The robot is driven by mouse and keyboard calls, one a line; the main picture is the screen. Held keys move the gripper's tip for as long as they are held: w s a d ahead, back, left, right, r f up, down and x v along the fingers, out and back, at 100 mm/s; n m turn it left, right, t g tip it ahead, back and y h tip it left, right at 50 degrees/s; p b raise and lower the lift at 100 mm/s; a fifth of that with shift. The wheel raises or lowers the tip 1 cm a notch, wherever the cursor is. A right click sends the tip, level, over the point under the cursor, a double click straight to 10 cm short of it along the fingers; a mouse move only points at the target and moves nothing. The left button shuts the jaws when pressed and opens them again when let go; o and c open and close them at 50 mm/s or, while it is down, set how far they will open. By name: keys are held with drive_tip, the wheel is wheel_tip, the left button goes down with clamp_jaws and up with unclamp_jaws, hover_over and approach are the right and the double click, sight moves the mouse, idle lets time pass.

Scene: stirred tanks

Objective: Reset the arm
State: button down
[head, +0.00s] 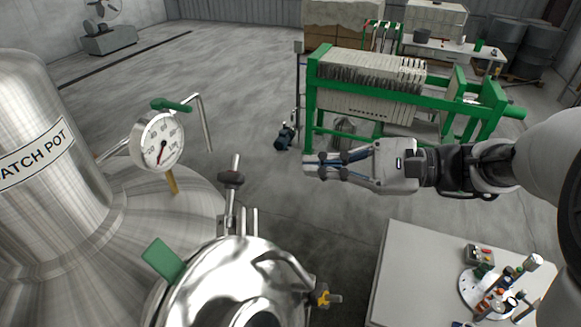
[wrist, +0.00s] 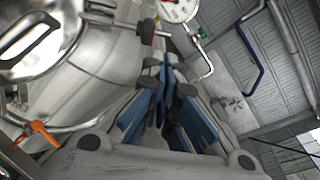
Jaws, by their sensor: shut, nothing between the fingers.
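My gripper (head: 308,167) is in the middle of the head view, at the end of my arm that comes in from the right. It points left, with its fingers shut and nothing held between them. In the wrist view the blue-padded fingers (wrist: 166,68) come together, with a steel tank behind them. The gripper is up in open air, apart from the gauge, the tank lid and the bench. The green filter press stands behind it in the head view.
A steel tank labelled "ATCH POT" (head: 38,150) stands at left, with a pressure gauge (head: 157,141) beside it. A shiny domed lid (head: 235,285) is in front. A white bench (head: 415,265) with a round tray of small items is at lower right. The green filter press (head: 375,90) stands behind.

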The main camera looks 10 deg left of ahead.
drive_tip(key=s+d+f+n+h, duration=0.2)
drive_tip(key=s+d+f+h, duration=0.15)
drive_tip(key=s, duration=0.25)
drive_tip(key=s+d+f+n+h, duration=0.2)
drive_tip(key=s+d+f+h, duration=0.1)
drive_tip(key=s+h, duration=0.25)
drive_tip(key=s+d+f+n+t+h, duration=0.1)
drive_tip(key=s+d+n+t+h, duration=0.1)
drive_tip(key=d+n+t+h, duration=0.3)
drive_tip(key=s+d+n+t+h, duration=0.1)
drive_tip(key=s+d+t+h, duration=0.1)
drive_tip(key=d, duration=0.5)
wheel_tip(320, 180, down, 26)
drive_tip(key=s+g+b, duration=0.1)
drive_tip(key=s+b, duration=0.1)
drive_tip(key=b, duration=2.2)
drive_tip(key=shift+d+f+h, duration=0.2)
drive_tip(key=shift+d+h, duration=0.1)
drive_tip(key=shift+d, duration=0.1)
